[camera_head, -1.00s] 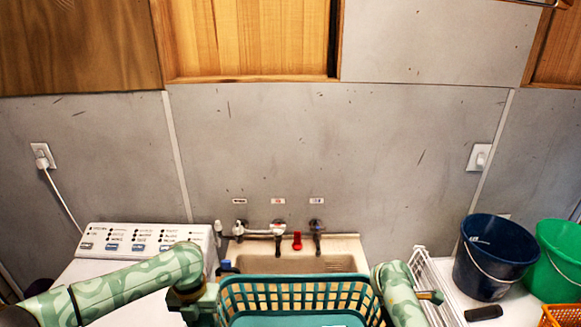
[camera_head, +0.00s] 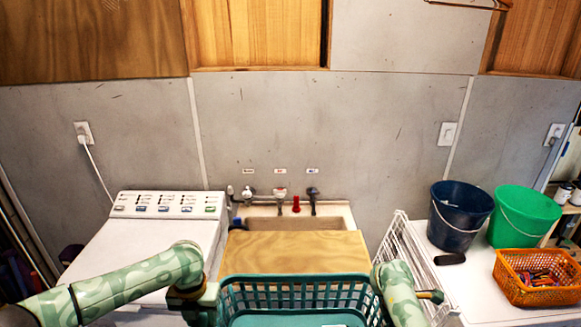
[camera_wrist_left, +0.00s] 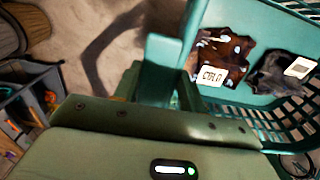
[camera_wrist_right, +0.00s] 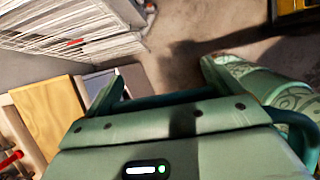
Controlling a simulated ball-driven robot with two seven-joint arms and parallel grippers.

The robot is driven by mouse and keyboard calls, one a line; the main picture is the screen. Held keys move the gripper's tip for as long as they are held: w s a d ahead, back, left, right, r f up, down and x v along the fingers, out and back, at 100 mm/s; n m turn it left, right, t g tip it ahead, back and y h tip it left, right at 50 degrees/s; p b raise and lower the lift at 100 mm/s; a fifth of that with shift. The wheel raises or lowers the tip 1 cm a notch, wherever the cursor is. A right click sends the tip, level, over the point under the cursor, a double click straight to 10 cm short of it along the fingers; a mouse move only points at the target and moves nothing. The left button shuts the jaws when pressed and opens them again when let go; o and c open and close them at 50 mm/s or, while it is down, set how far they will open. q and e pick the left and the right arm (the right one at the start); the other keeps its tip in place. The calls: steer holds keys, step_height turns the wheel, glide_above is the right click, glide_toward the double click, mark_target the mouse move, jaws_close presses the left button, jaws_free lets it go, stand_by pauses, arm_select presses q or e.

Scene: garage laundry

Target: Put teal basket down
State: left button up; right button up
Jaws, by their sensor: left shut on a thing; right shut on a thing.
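The teal basket (camera_head: 296,289) is at the bottom middle of the head view, in front of the sink, its lower part cut off by the frame. My left gripper (camera_head: 210,299) is shut on its left side. The left wrist view shows the fingers (camera_wrist_left: 158,82) at the basket wall (camera_wrist_left: 262,18). Inside lie a brown cloth (camera_wrist_left: 225,55) with a tag reading "COLD" and a dark cloth (camera_wrist_left: 275,75) with another tag. My right gripper (camera_wrist_right: 160,98) is shut at the basket's right side; a teal rim bar (camera_wrist_right: 195,97) shows there. Its fingertips are hidden in the head view.
A wooden board (camera_head: 295,252) covers the front of the sink (camera_head: 300,219). A washing machine (camera_head: 150,240) stands left. A white wire rack (camera_head: 408,250) stands right, beside a white surface with a blue bucket (camera_head: 455,225), green bucket (camera_head: 520,222) and orange basket (camera_head: 535,285).

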mark_target(205, 315)
arm_select(q)
steer(key=shift+s+d, duration=0.2)
steer(key=shift+s, duration=0.05)
steer(key=shift+s+f+b, duration=0.15)
steer(key=shift+f+b, duration=0.2)
steer(key=shift+b, duration=0.15)
step_height(205, 315, down, 24)
steer(key=b, duration=2.2)
arm_select(e)
step_height(205, 315, down, 25)
step_height(205, 315, up, 16)
steer(key=s, duration=0.2)
arm_select(q)
steer(key=shift+w+r, duration=0.35)
steer(key=shift+r, duration=3.25)
steer(key=shift+w+r, duration=0.4)
steer(key=shift+r, duration=3.15)
steer(key=shift+w+r, duration=0.35)
steer(key=shift+r, duration=3.25)
steer(key=w+r, duration=0.9)
steer(key=r, duration=0.2)
steer(key=shift+w+r, duration=0.15)
steer(key=shift+r, duration=0.2)
arm_select(e)
steer(key=w+r, duration=1.2)
steer(key=r, duration=0.5)
steer(key=shift+w+a+r, duration=0.15)
steer(key=shift+w+a, duration=0.05)
steer(key=shift+w, duration=0.05)
